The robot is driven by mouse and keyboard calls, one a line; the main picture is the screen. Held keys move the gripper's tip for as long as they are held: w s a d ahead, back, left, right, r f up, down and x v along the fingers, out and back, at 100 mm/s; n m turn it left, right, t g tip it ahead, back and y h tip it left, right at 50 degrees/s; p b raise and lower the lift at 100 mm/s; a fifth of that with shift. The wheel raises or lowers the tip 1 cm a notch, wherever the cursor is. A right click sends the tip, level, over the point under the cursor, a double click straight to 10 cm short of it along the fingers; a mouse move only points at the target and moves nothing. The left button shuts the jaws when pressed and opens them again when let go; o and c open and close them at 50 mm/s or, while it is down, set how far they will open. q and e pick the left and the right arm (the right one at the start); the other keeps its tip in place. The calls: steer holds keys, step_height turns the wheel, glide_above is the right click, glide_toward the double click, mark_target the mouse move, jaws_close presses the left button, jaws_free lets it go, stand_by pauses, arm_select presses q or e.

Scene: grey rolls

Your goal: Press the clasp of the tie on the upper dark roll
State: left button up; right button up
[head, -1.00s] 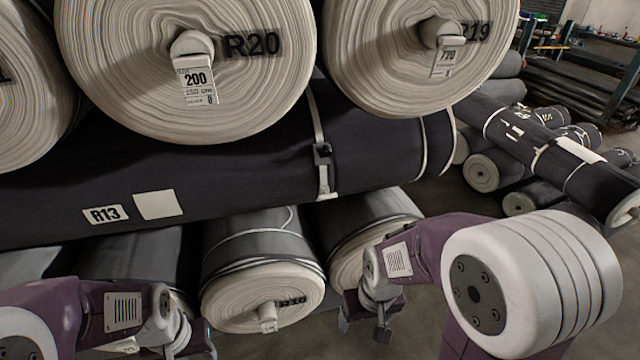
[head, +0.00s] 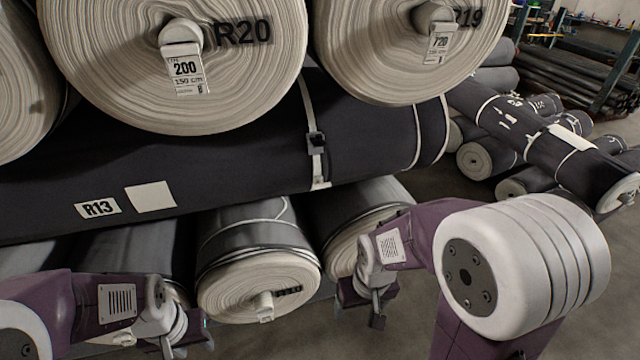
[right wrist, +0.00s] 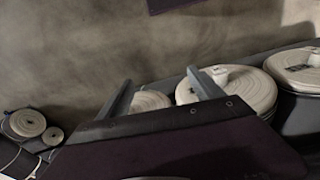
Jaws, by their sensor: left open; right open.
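The upper dark roll (head: 235,155) lies crosswise in the head view, marked R13. A pale tie (head: 308,104) runs round it right of the middle, with a small black clasp (head: 316,142) on its front. My right gripper (head: 366,312) is open and empty, below and to the right of the clasp and well apart from it. Its spread fingers show in the right wrist view (right wrist: 162,92), where the clasp is not seen. My left gripper (head: 192,345) is low at the left, partly cut off by the lower edge, far from the clasp.
Pale roll ends R20 (head: 110,70) and R19 (head: 380,50) overhang the dark roll just above the clasp. Lower grey rolls (head: 260,285) stick out below it. Other rolls (head: 530,135) lie at the right. Open floor (head: 430,187) shows between.

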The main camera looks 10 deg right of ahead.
steer(key=shift+w, duration=0.2)
steer(key=c, duration=0.6)
steer(key=w+r+t, duration=0.1)
steer(key=w, duration=0.1)
steer(key=w+r+t, duration=0.1)
steer(key=w, duration=0.2)
steer(key=w+r+t, duration=0.1)
steer(key=w, duration=0.2)
steer(key=shift+d+r+m+t, duration=0.2)
steer(key=shift+d+m+t, duration=0.1)
steer(key=shift+m, duration=0.1)
steer(key=c, duration=1.1)
steer(key=w+r+t, duration=0.1)
steer(key=w+r, duration=0.1)
steer(key=w+r+t, duration=0.1)
steer(key=w+r, duration=0.1)
steer(key=w, duration=0.1)
steer(key=shift+w+r+t, duration=0.2)
steer(key=shift+r+t, duration=0.1)
jaws_close()
steer(key=w+r+t+p, duration=0.1)
steer(key=w+r+t, duration=0.3)
steer(key=r, duration=0.8)
steer(key=w+r+n+t+p, duration=0.1)
steer(key=w+r+t, duration=0.3)
steer(key=r, duration=0.8)
steer(key=shift+w+y, duration=0.3)
steer(key=shift+w, duration=0.1)
steer(key=shift+w, duration=0.1)
